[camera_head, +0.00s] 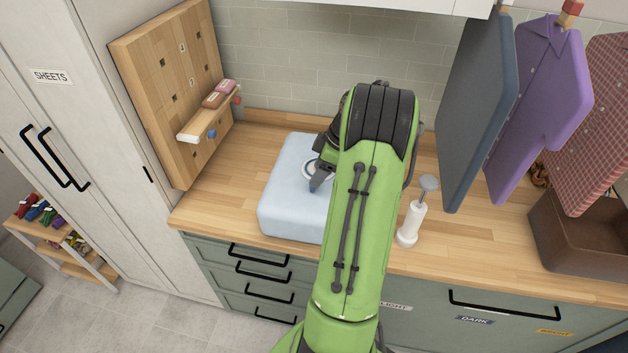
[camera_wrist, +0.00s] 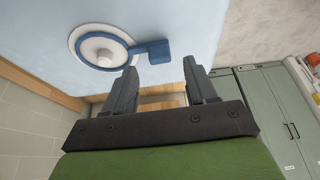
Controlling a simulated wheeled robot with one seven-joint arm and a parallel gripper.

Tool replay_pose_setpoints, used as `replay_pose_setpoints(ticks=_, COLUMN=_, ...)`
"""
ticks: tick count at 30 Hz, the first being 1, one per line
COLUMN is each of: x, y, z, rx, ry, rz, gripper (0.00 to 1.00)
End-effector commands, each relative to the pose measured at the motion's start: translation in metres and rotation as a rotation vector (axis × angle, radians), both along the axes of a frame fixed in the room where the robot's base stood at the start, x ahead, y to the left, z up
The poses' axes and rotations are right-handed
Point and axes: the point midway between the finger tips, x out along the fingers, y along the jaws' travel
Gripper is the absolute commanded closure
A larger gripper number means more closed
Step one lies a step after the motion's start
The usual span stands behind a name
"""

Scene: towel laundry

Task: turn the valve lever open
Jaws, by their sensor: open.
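The valve (camera_wrist: 100,47) is a white round cap inside a blue ring, set on the top face of a pale blue block-shaped bag (camera_head: 287,203). Its short blue lever (camera_wrist: 158,49) sticks out to the right of the ring in the wrist view. My gripper (camera_wrist: 160,70) is open and empty, and in that view the lever's end lies ahead of the gap between the two fingertips. I cannot tell whether a finger touches it. In the head view my gripper (camera_head: 318,183) is over the bag beside the valve (camera_head: 308,169), and my arm hides the bag's right part.
A white hand pump (camera_head: 411,220) stands on the wooden counter (camera_head: 465,235) right of my arm. A wooden pegboard with a small shelf (camera_head: 205,122) is at the left. Hanging shirts (camera_head: 540,95) and a brown bin (camera_head: 580,235) are at the right. Counter left of the bag is clear.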

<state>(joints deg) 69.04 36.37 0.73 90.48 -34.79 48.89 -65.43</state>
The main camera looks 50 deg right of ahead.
Motion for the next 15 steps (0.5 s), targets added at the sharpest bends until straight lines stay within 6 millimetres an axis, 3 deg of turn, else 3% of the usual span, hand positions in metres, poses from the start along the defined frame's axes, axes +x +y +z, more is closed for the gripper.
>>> replay_pose_setpoints(ticks=6, x=0.011, y=0.005, z=-0.029, rx=0.000, ry=0.000, rz=-0.001, gripper=0.44)
replay_pose_setpoints(ticks=15, x=0.012, y=0.005, z=-0.032, rx=-0.001, ry=0.001, rz=-0.001, gripper=0.45)
